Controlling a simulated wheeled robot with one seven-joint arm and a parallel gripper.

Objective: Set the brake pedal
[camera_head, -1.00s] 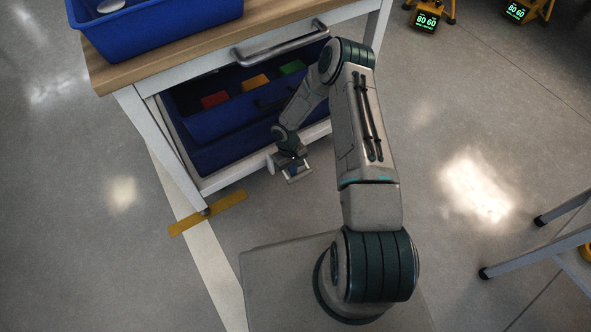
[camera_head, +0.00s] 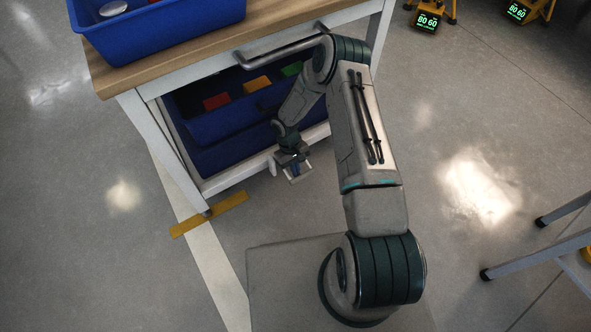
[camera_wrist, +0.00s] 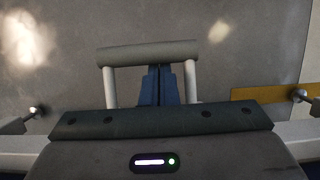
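A pale U-shaped bar on two posts (camera_wrist: 150,52), which I take to be the brake pedal, shows in the wrist view above the floor. In the head view it is a small pale bracket (camera_head: 301,179) low at the cart's front. My gripper (camera_wrist: 160,67) has its blue-grey fingers together between the two posts, tips just short of the crossbar in the picture. I cannot tell whether they touch it. In the head view my gripper (camera_head: 296,168) is small and partly hidden by the wrist. A dark bolted plate (camera_wrist: 160,120) hides the posts' lower ends.
The cart (camera_head: 165,75) has a wooden top, a rail handle (camera_head: 282,45) and blue bins (camera_head: 215,125) below. A blue tub (camera_head: 165,35) stands on top. A yellow strip (camera_head: 208,214) lies by its front leg. A metal stand (camera_head: 535,256) is at right; floor between is clear.

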